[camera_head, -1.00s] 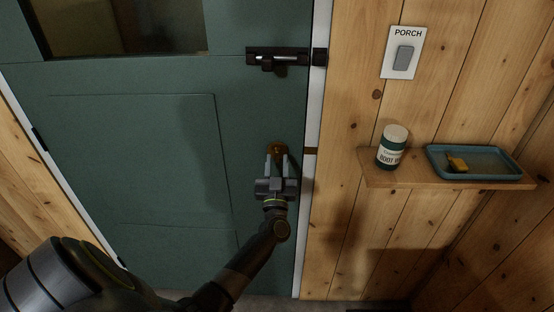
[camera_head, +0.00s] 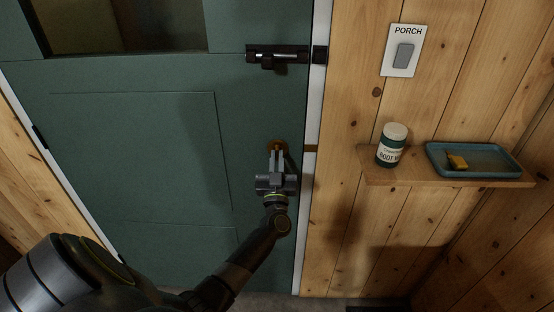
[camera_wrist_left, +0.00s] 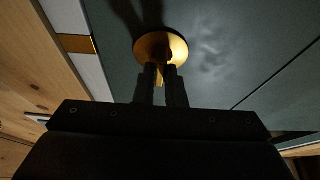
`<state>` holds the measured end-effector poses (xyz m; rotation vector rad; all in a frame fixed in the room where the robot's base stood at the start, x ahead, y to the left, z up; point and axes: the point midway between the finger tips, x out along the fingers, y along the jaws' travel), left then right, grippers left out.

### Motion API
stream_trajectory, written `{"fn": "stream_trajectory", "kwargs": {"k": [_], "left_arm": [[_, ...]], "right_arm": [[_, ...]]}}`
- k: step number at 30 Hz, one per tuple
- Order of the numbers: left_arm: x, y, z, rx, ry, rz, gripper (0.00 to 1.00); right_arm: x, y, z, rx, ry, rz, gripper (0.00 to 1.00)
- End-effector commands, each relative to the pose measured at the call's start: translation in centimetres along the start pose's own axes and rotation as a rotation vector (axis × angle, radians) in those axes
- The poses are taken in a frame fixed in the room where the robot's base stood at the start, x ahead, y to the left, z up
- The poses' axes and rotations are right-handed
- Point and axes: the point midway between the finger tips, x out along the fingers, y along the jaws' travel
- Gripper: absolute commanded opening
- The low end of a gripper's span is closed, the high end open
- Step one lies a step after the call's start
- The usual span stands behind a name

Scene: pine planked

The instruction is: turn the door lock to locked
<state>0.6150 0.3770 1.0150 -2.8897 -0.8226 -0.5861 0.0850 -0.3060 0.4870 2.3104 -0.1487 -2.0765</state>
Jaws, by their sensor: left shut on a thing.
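The door lock (camera_head: 274,144) is a round brass piece near the right edge of the green door (camera_head: 150,150). In the left wrist view its brass disc (camera_wrist_left: 160,44) shows above the fingers, with a small brass turn piece between the fingertips. My left gripper (camera_head: 277,154) is in front of the lock, its fingers close together and shut on that turn piece. The fingers hide much of the turn piece, so I cannot tell its exact angle. My right gripper is not in view.
A dark slide bolt (camera_head: 280,55) is mounted above the lock. A shelf (camera_head: 440,179) on the plank wall holds a jar (camera_head: 392,146) and a blue tray (camera_head: 474,175) with a yellow object. A PORCH switch (camera_head: 403,52) is above. The door front around the gripper is clear.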

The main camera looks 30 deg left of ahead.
Motion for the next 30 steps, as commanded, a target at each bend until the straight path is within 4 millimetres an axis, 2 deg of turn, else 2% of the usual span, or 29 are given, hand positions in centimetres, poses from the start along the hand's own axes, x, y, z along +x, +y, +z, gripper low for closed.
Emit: {"fn": "stream_trajectory", "kwargs": {"k": [8, 30], "left_arm": [[0.1, 0.2, -0.1, -0.139, 0.0, -0.058, 0.0], [0.1, 0.5, -0.3, -0.781, -0.001, -0.324, 0.0]], "right_arm": [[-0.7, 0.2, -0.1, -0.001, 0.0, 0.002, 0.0], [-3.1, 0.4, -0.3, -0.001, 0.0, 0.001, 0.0]]}}
